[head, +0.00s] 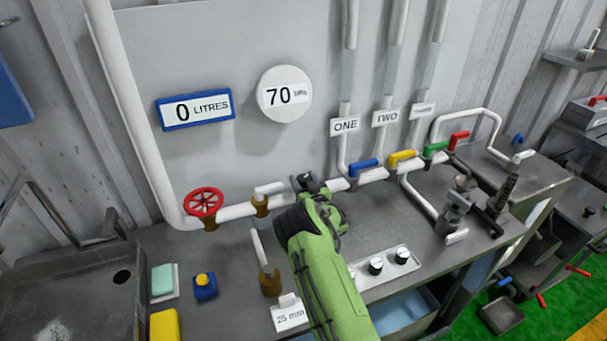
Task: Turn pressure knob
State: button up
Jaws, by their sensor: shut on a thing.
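My gripper (309,183) is at the end of my green arm, over the white horizontal pipe in the middle of the view. It is shut on a small part at the pipe, which I take to be the pressure knob; the gripper and arm hide almost all of it. A round white gauge (284,94) on the grey back panel reads 70; its unit is too small to read. A blue-framed display (195,109) to its left reads 0 LITRES.
A red handwheel (203,203) and brass-bodied valve (261,204) sit left of my gripper. Blue (363,167), yellow (402,157) and green (436,149) valve handles line the pipe to the right. A panel with black knobs (376,265) is right of my arm.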

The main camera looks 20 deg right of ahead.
jog(key=o, duration=0.9)
jog(key=shift+s, duration=0.1)
jog(key=s+p, duration=0.3)
jog(key=s, duration=1.2)
jog(key=shift+s+p, duration=0.3)
jog(key=shift+p, duration=0.05)
